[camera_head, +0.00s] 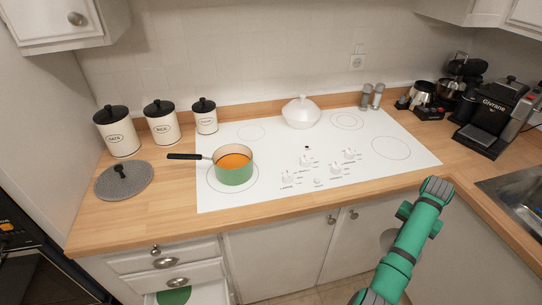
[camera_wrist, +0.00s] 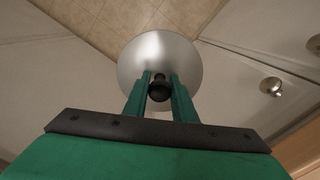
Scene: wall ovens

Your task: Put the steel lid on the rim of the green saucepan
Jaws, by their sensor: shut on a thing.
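The green saucepan (camera_head: 235,174) stands on the front left ring of the white hob, with orange contents and a black handle to the left. Its top is open. My gripper (camera_wrist: 159,80) is shut on the black knob of the round steel lid (camera_wrist: 158,50). In the wrist view the lid lies beyond the fingertips, with floor and cabinet fronts behind it. In the head view a small part of the lid (camera_head: 387,240) shows beside my green arm, in front of the lower cabinets, well right of the saucepan. My arm hides the gripper there.
A grey disc with a black knob (camera_head: 124,181) lies left of the saucepan, near several canisters (camera_head: 163,124). A white lidded dish (camera_head: 301,112) stands at the hob's back. Shakers (camera_head: 371,97) and a coffee machine (camera_head: 497,110) are right. A drawer (camera_head: 207,294) stands open below.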

